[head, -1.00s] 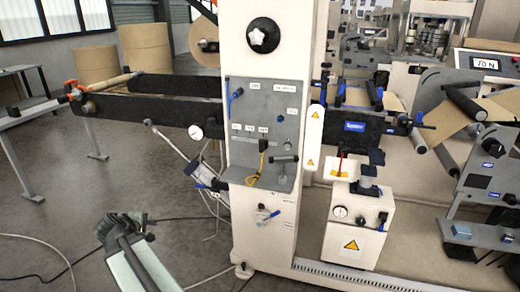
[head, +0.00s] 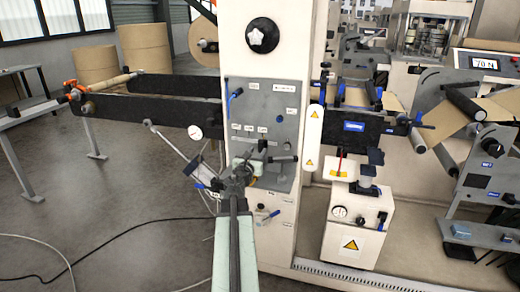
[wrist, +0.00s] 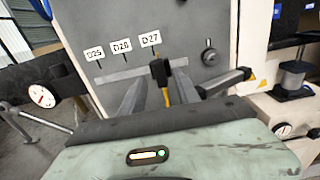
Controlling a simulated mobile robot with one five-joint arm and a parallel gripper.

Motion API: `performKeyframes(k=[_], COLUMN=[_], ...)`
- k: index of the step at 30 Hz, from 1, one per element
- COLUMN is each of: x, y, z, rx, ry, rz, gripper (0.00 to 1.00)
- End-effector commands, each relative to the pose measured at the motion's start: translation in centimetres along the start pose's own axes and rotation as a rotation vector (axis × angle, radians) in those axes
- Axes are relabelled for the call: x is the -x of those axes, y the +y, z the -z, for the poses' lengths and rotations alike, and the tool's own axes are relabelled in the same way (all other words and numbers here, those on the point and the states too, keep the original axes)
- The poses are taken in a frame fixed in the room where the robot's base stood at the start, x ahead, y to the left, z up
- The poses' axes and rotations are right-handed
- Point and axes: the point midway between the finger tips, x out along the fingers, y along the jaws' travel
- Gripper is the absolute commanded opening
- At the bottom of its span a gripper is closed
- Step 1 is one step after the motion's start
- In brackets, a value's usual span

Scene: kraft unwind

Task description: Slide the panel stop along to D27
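The panel stop (wrist: 160,70) is a black block on a pale horizontal strip (wrist: 118,76) on the grey panel. It sits just below the D27 label (wrist: 150,39), close to that label's tick line, with the D25 (wrist: 93,54) and D26 (wrist: 121,46) labels to its left. In the head view the stop (head: 262,144) shows small, above my gripper (head: 241,168). In the wrist view my gripper (wrist: 159,84) is open, one finger on each side of the stop and its yellow tail. I cannot tell whether either finger touches the stop.
A black-handled lever (wrist: 228,82) sticks out right of the fingers. A round knob (wrist: 210,56) is on the panel above it. A pressure gauge (wrist: 42,96) is at the left.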

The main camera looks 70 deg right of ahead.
Motion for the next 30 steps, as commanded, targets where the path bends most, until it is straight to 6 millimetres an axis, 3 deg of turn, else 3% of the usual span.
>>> performKeyframes(k=[1,6,14,19,30], x=[-1.4,-4.1,-4.4,-4.4,-4.4], y=[0.1,0.1,0.0,0.0,0.0], z=[0.0,0.0,0.0,0.0,0.0], rx=[-0.001,-0.002,-0.002,-0.002,-0.003], ry=[0.000,0.000,0.000,0.000,0.001], rz=[0.002,0.000,0.000,0.000,0.001], gripper=[0.38,0.38,0.38,0.00,0.00])
